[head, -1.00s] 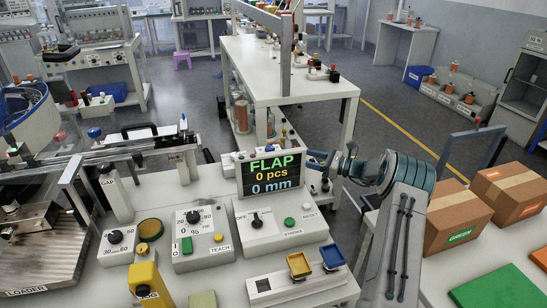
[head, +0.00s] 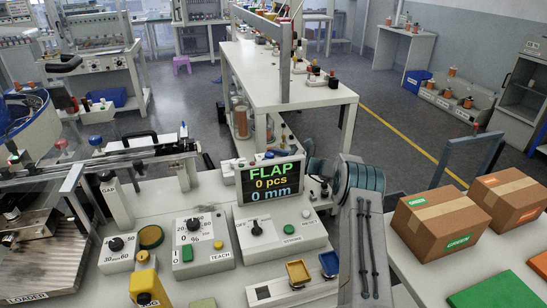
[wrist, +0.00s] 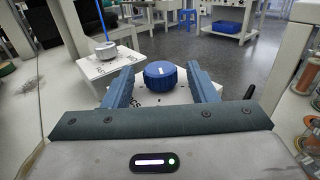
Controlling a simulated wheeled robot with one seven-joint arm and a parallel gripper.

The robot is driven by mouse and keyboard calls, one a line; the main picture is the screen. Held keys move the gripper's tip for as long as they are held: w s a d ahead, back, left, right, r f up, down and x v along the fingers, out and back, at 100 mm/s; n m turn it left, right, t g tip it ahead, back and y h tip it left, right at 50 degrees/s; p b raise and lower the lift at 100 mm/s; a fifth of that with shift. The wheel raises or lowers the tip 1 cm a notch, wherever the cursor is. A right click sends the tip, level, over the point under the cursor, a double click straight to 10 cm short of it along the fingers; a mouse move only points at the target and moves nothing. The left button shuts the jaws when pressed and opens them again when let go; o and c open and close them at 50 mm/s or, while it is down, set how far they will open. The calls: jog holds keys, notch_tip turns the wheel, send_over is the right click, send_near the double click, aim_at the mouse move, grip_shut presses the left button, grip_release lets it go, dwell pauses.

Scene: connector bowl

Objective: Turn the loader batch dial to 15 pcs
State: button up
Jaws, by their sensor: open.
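A round, blue, ribbed dial (wrist: 160,74) with a white pointer mark sits on a white plate (wrist: 118,72) in the wrist view. Small dark markings around it are too small to read. My gripper (wrist: 160,88) is open, with one blue finger on each side of the dial and a gap showing on both sides. In the head view my gripper (head: 314,166) is partly hidden behind the display and points left; this dial cannot be made out there. The display (head: 270,180) reads FLAP, 0 pcs, 0 mm.
Several black-knobbed control boxes (head: 200,243) stand in front of the display. The loader (head: 30,265) is at the left, cartons (head: 440,215) at the right.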

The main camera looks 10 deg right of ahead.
jog(key=c, duration=1)
jog(key=shift+o, duration=0.2)
jog(key=shift+r+m+t, duration=0.1)
jog(key=shift+m+t, duration=0.2)
jog(key=shift+t+h, duration=0.3)
jog(key=shift+h, duration=0.1)
jog(key=shift+s+a+m+t+h+b, duration=0.1)
jog(key=shift+m+t+h+b, duration=0.6)
jog(key=shift+m+t+h, duration=0.55)
jog(key=o, duration=1)
jog(key=shift+c, duration=0.2)
